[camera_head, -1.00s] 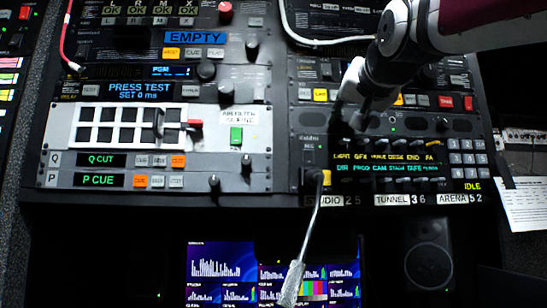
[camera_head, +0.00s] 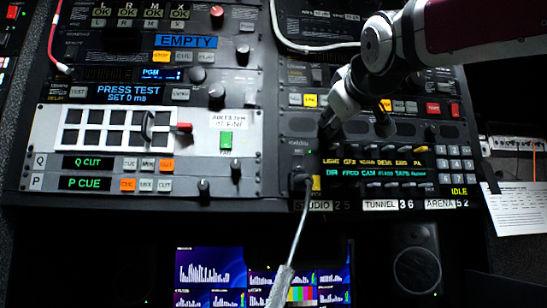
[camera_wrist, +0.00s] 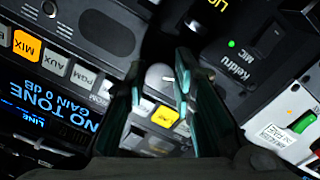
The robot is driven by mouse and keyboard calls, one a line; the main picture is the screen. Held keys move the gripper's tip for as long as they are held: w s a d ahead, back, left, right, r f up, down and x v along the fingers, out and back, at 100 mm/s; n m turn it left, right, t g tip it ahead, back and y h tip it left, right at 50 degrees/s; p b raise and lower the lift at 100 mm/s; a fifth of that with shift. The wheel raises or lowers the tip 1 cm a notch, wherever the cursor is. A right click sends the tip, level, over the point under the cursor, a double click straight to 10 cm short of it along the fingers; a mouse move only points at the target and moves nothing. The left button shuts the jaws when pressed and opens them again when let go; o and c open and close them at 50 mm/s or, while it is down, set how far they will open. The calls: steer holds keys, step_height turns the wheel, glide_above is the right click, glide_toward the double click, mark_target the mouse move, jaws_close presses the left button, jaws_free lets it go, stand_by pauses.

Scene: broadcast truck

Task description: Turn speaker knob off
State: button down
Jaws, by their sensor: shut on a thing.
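A pale grey round knob (camera_wrist: 158,76) sits between my fingers in the wrist view, beside a dark slotted speaker strip. My gripper (camera_wrist: 160,62) is shut on this knob, one dark teal finger on each side. In the head view my gripper (camera_head: 329,128) is at the panel just right of the small "Kaldru" MIC unit (camera_head: 297,150). My fingers and wrist hide the knob there. The knob's pointer setting cannot be read.
A paper sheet (camera_head: 520,207) hangs at right.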

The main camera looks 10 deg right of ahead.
steer(key=n, duration=0.4)
steer(key=shift+n+p, duration=0.4)
steer(key=shift+f, duration=0.1)
steer(key=c, duration=1.3)
jaws_free()
steer(key=shift+c, duration=0.2)
steer(key=s, duration=1.2)
steer(key=shift+a, duration=0.3)
